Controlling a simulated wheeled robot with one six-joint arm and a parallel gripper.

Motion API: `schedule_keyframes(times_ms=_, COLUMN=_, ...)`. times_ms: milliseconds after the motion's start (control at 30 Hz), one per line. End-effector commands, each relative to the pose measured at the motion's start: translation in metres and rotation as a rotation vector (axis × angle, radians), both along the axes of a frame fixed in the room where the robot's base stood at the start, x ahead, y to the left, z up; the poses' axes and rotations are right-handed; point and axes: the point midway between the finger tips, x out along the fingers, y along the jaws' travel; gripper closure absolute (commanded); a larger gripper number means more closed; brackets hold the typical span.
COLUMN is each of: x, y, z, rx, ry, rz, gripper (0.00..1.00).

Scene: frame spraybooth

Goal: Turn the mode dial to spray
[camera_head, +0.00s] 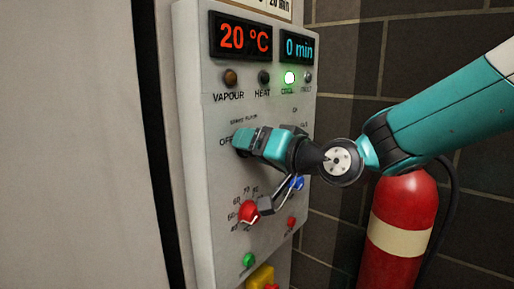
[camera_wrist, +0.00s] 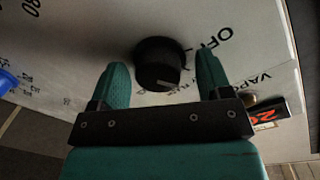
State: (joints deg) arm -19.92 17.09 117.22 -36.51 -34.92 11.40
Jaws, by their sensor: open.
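The mode dial is a round black knob (camera_wrist: 158,62) on the panel in the wrist view, with a pale mark near its lower edge. "OFF" is printed to its upper right; the other lettering around it is too small or covered to read surely. My gripper (camera_wrist: 162,75) is open, with one teal finger on each side of the dial and a visible gap to each. In the head view my gripper (camera_head: 240,143) is at the panel beside the "OFF" label and hides most of the dial. Whether the fingers touch the dial cannot be told.
The grey control panel (camera_head: 215,180) has a "20 °C" display (camera_head: 243,37) and a "0 min" display (camera_head: 298,47). A green lamp (camera_head: 289,77) is lit. Below my gripper are a red knob (camera_head: 249,212) and a blue knob (camera_head: 297,183). A fire extinguisher (camera_head: 398,235) stands right.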

Motion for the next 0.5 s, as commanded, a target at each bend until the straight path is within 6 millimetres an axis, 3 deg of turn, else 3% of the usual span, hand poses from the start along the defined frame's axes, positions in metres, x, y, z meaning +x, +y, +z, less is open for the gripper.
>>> schedule_keyframes(times_ms=267, x=-0.012, y=-0.016, z=-0.001, rx=0.000, ry=-0.002, rz=-0.003, gripper=0.28)
schedule_keyframes(times_ms=500, x=-0.050, y=-0.061, z=0.000, rx=0.001, ry=-0.003, rz=-0.008, gripper=0.28)
